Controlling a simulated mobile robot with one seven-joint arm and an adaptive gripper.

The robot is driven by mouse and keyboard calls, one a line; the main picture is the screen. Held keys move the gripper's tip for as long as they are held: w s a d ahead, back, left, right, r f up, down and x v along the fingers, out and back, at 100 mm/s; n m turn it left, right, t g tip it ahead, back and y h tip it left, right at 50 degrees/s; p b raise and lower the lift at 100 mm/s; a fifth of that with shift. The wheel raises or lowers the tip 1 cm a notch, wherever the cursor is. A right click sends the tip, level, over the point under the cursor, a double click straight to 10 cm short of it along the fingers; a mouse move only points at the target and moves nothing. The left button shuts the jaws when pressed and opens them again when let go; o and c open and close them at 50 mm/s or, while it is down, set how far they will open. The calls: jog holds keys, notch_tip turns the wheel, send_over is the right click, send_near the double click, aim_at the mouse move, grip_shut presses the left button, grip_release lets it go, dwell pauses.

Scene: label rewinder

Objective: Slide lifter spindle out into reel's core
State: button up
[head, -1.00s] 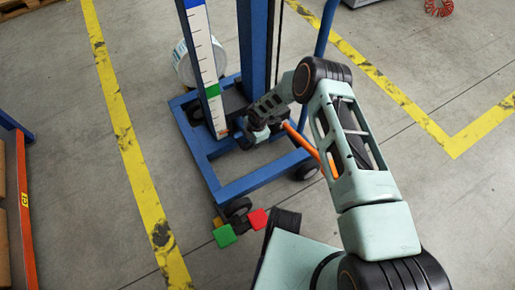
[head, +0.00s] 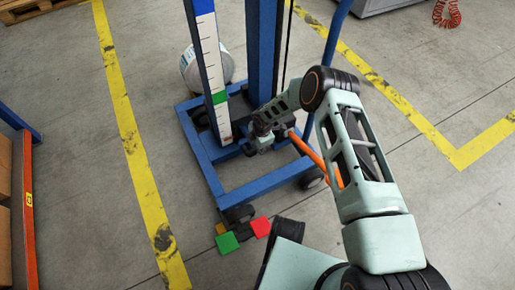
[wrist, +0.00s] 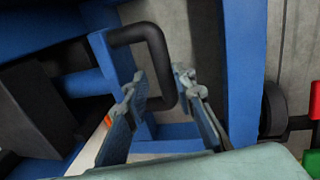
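The blue lifter (head: 243,196) stands in the middle of the head view, with a white scale strip (head: 210,70) on its mast. A pale reel (head: 187,72) lies behind it, partly hidden by the mast; its core does not show. My gripper (head: 257,140) is low inside the lifter's frame. In the wrist view my gripper (wrist: 157,85) has its two fingers apart, with a black bent handle (wrist: 150,31) between them. The handle is fixed to a blue plate (wrist: 118,62); finger contact is unclear. I cannot clearly make out the spindle.
An orange bar (head: 306,147) runs beside my forearm. Red (head: 261,227) and green (head: 226,243) blocks sit at the lifter's front. A blue frame member (wrist: 240,70) stands close right of my fingers. A rack with an orange beam (head: 29,215) is at the left edge.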

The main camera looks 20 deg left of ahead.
notch_tip(320, 180, up, 11)
jog(key=s+d, duration=0.1)
jog(key=shift+s+d+r, duration=0.15)
jog(key=shift+d, duration=0.2)
dwell(0.5)
